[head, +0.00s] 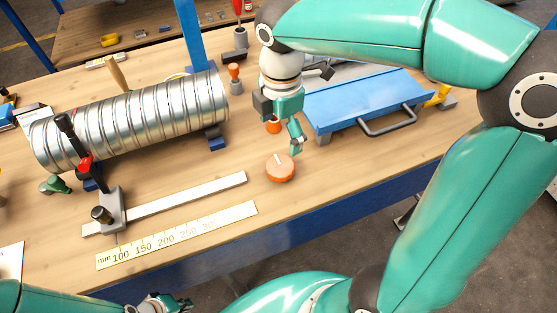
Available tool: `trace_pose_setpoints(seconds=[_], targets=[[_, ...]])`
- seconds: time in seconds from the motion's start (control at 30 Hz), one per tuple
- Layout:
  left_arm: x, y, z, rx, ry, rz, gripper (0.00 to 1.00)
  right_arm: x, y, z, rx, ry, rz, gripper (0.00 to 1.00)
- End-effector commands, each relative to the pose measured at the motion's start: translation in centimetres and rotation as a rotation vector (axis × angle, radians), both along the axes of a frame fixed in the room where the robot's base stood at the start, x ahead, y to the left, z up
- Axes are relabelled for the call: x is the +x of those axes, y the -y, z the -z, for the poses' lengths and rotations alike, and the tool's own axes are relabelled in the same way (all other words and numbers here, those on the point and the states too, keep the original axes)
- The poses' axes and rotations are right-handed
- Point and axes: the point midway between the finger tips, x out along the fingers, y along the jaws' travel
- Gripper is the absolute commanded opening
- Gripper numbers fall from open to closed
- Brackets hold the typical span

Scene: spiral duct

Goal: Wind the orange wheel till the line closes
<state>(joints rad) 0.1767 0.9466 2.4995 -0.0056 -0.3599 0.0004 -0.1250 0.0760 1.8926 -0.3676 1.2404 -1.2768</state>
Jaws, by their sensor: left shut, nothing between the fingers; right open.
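The orange wheel (281,169) lies near the front edge of the bench, a low round knob with a short pale line on its top face. My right gripper (297,146) comes down from above, just behind and to the right of the wheel. Its fingers look open, and I see no contact with the wheel. My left gripper (168,303) is at the bottom edge, in front of the bench, shut and empty, and partly cut off by the frame.
A ribbed metal spiral duct (135,118) lies at the left. A blue tray with a handle (350,105) stands behind right. The bench just right of the wheel is clear.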

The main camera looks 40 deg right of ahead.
Motion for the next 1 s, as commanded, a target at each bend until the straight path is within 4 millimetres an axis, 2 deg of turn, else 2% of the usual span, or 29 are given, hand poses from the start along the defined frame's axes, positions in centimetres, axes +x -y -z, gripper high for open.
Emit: trace_pose_setpoints(seconds=[0.03, 0.3, 0.5, 0.7, 0.97, 1.0], targets=[[0.0, 0.0, 0.1, 0.0, 0.0, 0.0, 0.0, -0.1, 0.1, 1.3, -0.002, -0.006, 0.0, 0.94], [0.0, 0.0, 0.2, 0.0, 0.001, 0.0, 0.0, -0.1, 0.0, 7.0, -0.001, -0.006, 0.001, 0.94], [0.0, 0.0, 0.2, 0.0, 0.001, 0.0, 0.0, -0.1, 0.0, 10.0, -0.001, -0.004, 0.001, 0.94], [0.0, 0.0, 0.2, 0.0, 0.001, 0.0, 0.0, 0.0, 0.0, 11.1, 0.001, 0.0, 0.0, 0.94], [0.0, 0.0, 0.2, 0.0, 0.001, 0.0, 0.0, 0.0, 0.0, 11.2, 0.001, 0.0, 0.0, 0.94], [0.0, 0.0, 0.2, 0.0, 0.001, 0.0, 0.0, 0.0, 0.0, 11.2, 0.001, 0.0, 0.001, 0.89]])
